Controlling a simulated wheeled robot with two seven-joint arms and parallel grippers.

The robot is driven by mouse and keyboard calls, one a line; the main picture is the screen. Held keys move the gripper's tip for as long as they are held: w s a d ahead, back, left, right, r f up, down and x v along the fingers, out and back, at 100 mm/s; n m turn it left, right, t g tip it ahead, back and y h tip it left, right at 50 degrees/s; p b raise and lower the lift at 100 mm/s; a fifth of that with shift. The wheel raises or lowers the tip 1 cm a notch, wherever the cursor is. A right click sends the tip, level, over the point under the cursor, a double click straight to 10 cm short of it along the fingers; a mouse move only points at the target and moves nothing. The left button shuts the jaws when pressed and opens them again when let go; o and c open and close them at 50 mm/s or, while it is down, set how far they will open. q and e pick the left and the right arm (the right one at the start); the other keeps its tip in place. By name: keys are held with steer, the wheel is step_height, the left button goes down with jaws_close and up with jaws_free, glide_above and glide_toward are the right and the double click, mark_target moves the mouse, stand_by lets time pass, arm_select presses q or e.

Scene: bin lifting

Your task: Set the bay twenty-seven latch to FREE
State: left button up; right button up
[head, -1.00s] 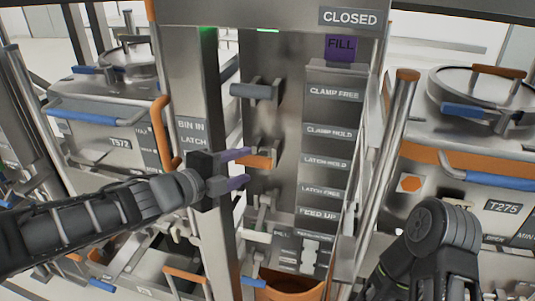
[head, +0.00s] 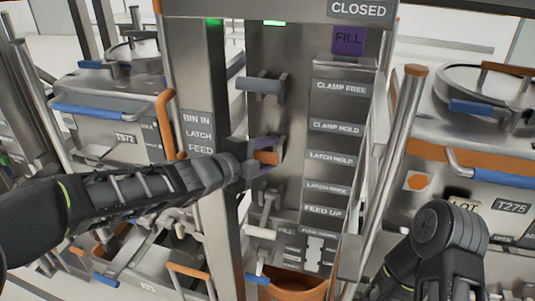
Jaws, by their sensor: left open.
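The latch lever with an orange grip (head: 266,157) sits on the grey metal panel, beside the LATCH HOLD label (head: 330,157). The LATCH FREE label (head: 327,187) is just below that one. My left gripper (head: 264,157) is open, with its purple-tipped fingers above and below the orange grip. I cannot tell whether the fingers touch it. My right arm (head: 447,240) shows at the lower right; its gripper is out of view.
A grey clamp lever (head: 262,85) sits above the latch lever. A white lever (head: 259,232) is below it. Metal posts (head: 398,140) flank the panel. Bins stand on both sides, the right one marked T275 (head: 511,209).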

arm_select(q)
steer(key=shift+c, duration=0.4)
steer(key=shift+r, duration=0.1)
jaws_close()
